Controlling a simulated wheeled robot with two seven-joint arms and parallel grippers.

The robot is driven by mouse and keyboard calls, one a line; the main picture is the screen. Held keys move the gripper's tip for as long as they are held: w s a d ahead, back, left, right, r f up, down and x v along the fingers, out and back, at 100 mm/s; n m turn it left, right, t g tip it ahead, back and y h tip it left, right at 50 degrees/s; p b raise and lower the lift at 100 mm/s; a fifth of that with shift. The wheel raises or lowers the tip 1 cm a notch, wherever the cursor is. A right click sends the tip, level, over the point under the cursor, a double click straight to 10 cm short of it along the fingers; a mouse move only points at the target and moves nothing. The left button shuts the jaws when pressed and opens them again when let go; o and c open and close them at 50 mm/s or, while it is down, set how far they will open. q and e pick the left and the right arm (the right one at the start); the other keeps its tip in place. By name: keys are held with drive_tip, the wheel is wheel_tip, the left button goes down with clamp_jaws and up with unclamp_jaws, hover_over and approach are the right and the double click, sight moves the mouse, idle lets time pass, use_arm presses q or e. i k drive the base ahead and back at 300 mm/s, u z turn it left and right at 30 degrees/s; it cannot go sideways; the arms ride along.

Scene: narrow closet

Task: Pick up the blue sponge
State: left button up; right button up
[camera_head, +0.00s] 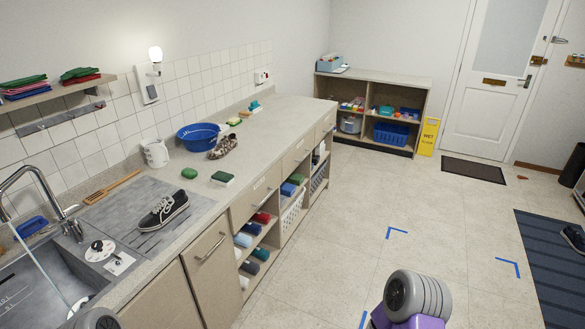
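I cannot surely single out the blue sponge. A small blue object (31,227) lies behind the sink at the far left; it is too small to tell if it is a sponge. A teal object (254,106) stands at the back of the counter by the wall. Folded blue items (288,188) lie in the open shelves under the counter. A dark green sponge-like block (222,177) and a green oval piece (189,173) lie on the counter. Parts of my arms show at the bottom edge, but neither gripper's fingers are in view.
A yellow wet-floor sign (428,137) stands by the back shelf. The floor (350,215) is largely clear.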

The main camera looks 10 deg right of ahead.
sight(221, 178)
drive_tip(key=z, duration=0.9)
drive_tip(key=i, duration=1.55)
drive_tip(key=u, duration=0.5)
drive_tip(key=i, duration=1.2)
drive_tip(key=u, duration=1.1)
